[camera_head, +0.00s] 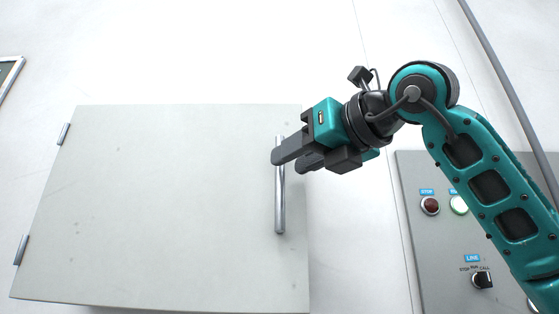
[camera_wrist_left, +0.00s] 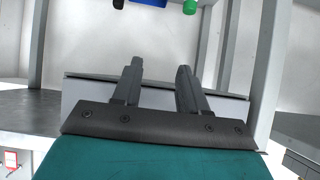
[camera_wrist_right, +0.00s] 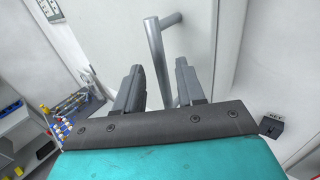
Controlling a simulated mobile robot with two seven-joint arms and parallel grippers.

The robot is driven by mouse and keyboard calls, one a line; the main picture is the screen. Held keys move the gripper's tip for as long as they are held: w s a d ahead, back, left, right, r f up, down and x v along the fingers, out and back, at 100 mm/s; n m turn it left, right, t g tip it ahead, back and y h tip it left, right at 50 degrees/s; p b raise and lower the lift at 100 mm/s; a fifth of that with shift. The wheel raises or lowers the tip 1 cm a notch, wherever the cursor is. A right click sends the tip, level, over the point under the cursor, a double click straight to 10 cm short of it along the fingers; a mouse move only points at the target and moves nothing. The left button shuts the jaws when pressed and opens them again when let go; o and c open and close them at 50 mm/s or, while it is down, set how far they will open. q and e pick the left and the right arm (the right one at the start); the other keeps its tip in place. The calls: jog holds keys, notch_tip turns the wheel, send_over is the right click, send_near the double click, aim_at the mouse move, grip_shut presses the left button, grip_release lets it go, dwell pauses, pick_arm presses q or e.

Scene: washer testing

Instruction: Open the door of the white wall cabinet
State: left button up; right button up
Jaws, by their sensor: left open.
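The white wall cabinet's door (camera_head: 170,200) fills the left and middle of the head view and looks closed. A vertical metal bar handle (camera_head: 280,205) is near its right edge. My right gripper (camera_head: 287,161) is at the upper part of the handle; one finger covers some of the bar. In the right wrist view the handle (camera_wrist_right: 156,45) runs down between the two fingers (camera_wrist_right: 160,75), which are apart, with gaps beside the bar. My left gripper (camera_wrist_left: 158,68) is open and empty, seen only in the left wrist view, away from the cabinet.
Two hinges, an upper one (camera_head: 64,134) and a lower one (camera_head: 21,250), are on the door's left edge. A grey control panel (camera_head: 408,220) with buttons and a switch is to the right. Shelving (camera_wrist_right: 30,130) with small coloured parts shows in the right wrist view.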

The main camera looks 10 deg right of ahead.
jog(key=shift+p+x, duration=0.3)
jog(key=shift+x, duration=1.85)
jog(key=shift+c, duration=0.2)
grip_shut()
